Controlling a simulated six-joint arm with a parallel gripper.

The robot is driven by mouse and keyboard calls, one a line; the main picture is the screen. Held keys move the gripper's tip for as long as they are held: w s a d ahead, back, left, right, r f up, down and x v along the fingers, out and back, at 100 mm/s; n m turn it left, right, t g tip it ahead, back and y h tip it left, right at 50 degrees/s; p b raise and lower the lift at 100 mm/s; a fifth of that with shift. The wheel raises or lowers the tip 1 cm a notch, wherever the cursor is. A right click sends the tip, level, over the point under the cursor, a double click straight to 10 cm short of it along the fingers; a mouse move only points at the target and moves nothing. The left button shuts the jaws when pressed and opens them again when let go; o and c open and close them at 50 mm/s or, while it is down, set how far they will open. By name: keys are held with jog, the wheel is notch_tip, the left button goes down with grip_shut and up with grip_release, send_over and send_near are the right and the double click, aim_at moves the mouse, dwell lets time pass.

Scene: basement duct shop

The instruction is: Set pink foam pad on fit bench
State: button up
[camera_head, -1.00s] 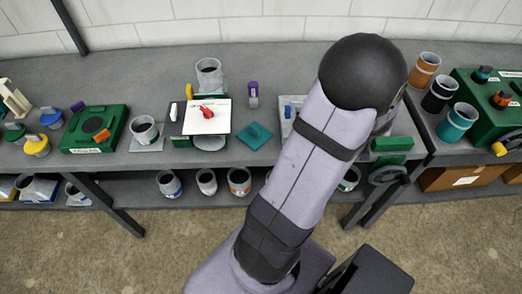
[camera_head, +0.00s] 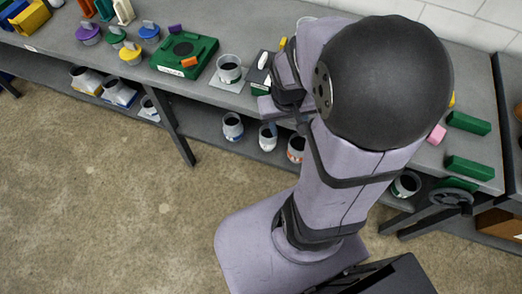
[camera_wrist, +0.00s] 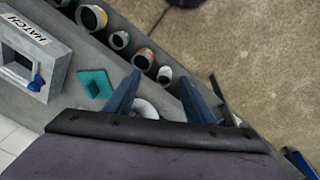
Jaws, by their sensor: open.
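A small pink block, which looks like the pink foam pad (camera_head: 437,134), lies on the grey bench (camera_head: 207,92) at the right in the head view, just left of two green blocks. I cannot tell which bench is the fit bench. My gripper (camera_wrist: 160,97) is open in the wrist view, its two blue fingers spread, with no pad between them. A pale round thing (camera_wrist: 146,109) shows beyond and between the fingers. The pink pad is not seen in the wrist view. My arm hides the middle of the bench in the head view.
Green blocks (camera_head: 468,123) lie right of the pink pad. A green fixture (camera_head: 184,54) and a grey cup (camera_head: 229,69) stand left of my arm. The wrist view shows a HATCH box (camera_wrist: 30,56), a teal pad (camera_wrist: 95,84) and several cups. The floor in front is clear.

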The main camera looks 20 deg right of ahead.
jog(key=s+a+n+g+y, duration=0.1)
jog(key=s+a+n, duration=0.2)
jog(key=a, duration=0.7)
jog(key=shift+s+y, duration=0.4)
jog(key=shift+s, duration=0.3)
